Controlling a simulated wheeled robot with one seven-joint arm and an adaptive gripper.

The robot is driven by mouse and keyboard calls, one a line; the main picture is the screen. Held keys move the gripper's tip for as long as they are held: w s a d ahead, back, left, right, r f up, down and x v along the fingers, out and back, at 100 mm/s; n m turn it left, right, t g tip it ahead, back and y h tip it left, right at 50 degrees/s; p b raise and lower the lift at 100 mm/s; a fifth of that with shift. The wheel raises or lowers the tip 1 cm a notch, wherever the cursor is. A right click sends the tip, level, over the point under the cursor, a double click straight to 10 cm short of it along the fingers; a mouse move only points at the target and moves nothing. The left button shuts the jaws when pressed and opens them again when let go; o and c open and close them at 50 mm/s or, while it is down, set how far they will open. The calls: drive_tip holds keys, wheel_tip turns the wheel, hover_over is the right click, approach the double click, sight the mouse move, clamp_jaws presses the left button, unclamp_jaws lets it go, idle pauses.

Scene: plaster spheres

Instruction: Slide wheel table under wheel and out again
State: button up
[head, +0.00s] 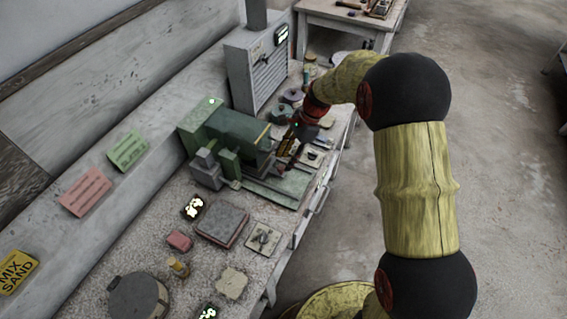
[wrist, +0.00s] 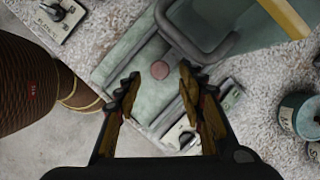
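A green bench machine (head: 238,133) stands on the workbench in the head view. Its low, flat green wheel table (head: 268,190) extends at its front right; the table also shows in the wrist view (wrist: 118,70). A small round pink knob or disc (wrist: 160,70) sits on the table, just beyond and between my fingertips. My gripper (wrist: 154,84) is open and empty above the table; it also shows in the head view (head: 290,143), beside the machine's right end. A rounded grey-green frame (wrist: 202,48) overhangs the table's upper side. I cannot make out the wheel itself.
A grey louvred cabinet (head: 262,72) stands behind the machine. Small pots (head: 290,96) lie close behind my gripper. Open floor (head: 500,150) lies right of the bench.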

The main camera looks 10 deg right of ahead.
drive_tip(key=v, duration=0.8)
drive_tip(key=shift+r, duration=0.2)
